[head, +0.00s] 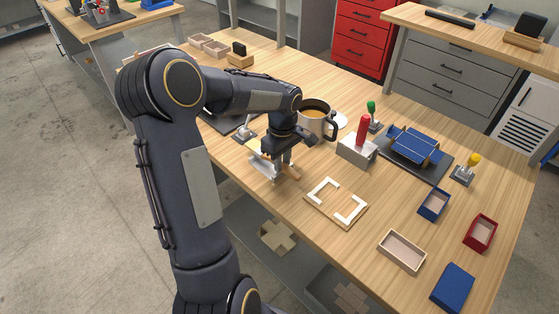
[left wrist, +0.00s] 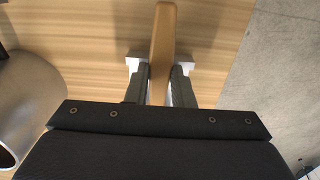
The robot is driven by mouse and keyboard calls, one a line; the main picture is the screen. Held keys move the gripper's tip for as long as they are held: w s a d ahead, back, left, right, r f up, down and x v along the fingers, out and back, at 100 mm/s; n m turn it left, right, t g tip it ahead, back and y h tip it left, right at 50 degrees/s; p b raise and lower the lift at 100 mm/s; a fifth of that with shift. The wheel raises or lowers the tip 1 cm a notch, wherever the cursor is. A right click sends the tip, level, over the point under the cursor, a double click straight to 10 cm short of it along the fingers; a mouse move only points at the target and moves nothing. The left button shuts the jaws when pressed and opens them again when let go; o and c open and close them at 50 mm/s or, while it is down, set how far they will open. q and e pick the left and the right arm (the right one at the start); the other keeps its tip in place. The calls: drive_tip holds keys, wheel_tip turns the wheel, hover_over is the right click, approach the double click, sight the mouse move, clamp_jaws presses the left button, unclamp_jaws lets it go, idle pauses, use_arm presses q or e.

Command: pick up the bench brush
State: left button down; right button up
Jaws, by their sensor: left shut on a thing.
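My left gripper (head: 276,166) is low over the front edge of the wooden workbench (head: 300,184), left of the middle. It is shut on the tan wooden handle of the bench brush (left wrist: 163,42), which runs between the two fingers (left wrist: 160,78) in the left wrist view. In the head view a bit of the brush handle (head: 292,173) shows beside the fingers. The brush's bristles are hidden or cannot be told apart. I cannot tell whether the brush touches the bench. My right gripper is not in view.
A metal mug (head: 327,125) stands close behind the gripper. To the right are a red-handled fixture (head: 358,151), a board with white corner pieces (head: 337,202), a blue former (head: 413,145) and several small boxes, including an open tan box (head: 402,251). The bench's front edge is close.

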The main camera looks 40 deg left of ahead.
use_arm(q)
drive_tip(key=shift+r, duration=0.5)
drive_tip(key=w+a+r+p, duration=0.1)
drive_tip(key=w+a+r, duration=0.2)
drive_tip(key=w+r, duration=0.8)
drive_tip(key=w, duration=0.2)
drive_tip(key=shift+w+a+r, duration=0.15)
drive_tip(key=shift+w+r, duration=0.1)
drive_tip(key=shift+w, duration=0.05)
drive_tip(key=shift+r, duration=0.1)
